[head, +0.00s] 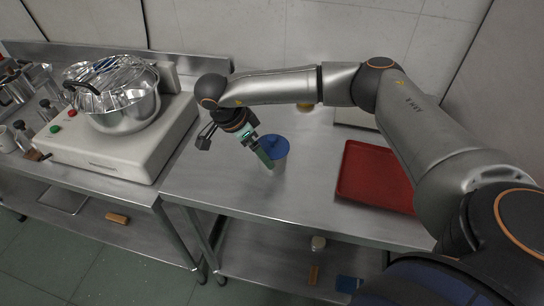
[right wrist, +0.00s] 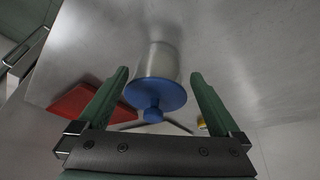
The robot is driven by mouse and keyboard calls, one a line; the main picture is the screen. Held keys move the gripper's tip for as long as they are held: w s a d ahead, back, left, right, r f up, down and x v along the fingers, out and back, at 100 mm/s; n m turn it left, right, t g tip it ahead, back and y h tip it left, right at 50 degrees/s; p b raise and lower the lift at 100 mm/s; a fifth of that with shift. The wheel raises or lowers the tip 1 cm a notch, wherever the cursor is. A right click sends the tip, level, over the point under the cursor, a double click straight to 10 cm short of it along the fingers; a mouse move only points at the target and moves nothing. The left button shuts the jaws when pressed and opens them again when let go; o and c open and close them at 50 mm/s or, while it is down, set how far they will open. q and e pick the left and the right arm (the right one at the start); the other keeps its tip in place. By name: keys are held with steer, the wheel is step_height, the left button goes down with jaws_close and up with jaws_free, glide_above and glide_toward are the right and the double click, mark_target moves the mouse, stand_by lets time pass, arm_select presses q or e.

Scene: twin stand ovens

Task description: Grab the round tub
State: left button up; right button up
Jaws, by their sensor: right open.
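The round tub (head: 279,159) stands on the steel table, with a blue lid (head: 275,146) and a pale metallic body. In the right wrist view the tub body (right wrist: 158,62) and its blue knobbed lid (right wrist: 156,95) show between the two green fingers. My right gripper (head: 265,157) is right at the tub, partly in front of it in the head view. In the right wrist view the right gripper (right wrist: 158,80) is open, with a gap visible between each finger and the tub. My left gripper is not in view.
A red tray (head: 374,178) lies on the table to the right of the tub. A yellow item (head: 305,107) sits behind my arm. The table (head: 235,195) in front of the tub is clear.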

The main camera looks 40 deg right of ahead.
steer(key=shift+p+x, duration=0.55)
steer(key=shift+x, duration=2.15)
steer(key=shift+r, duration=0.1)
steer(key=c, duration=1)
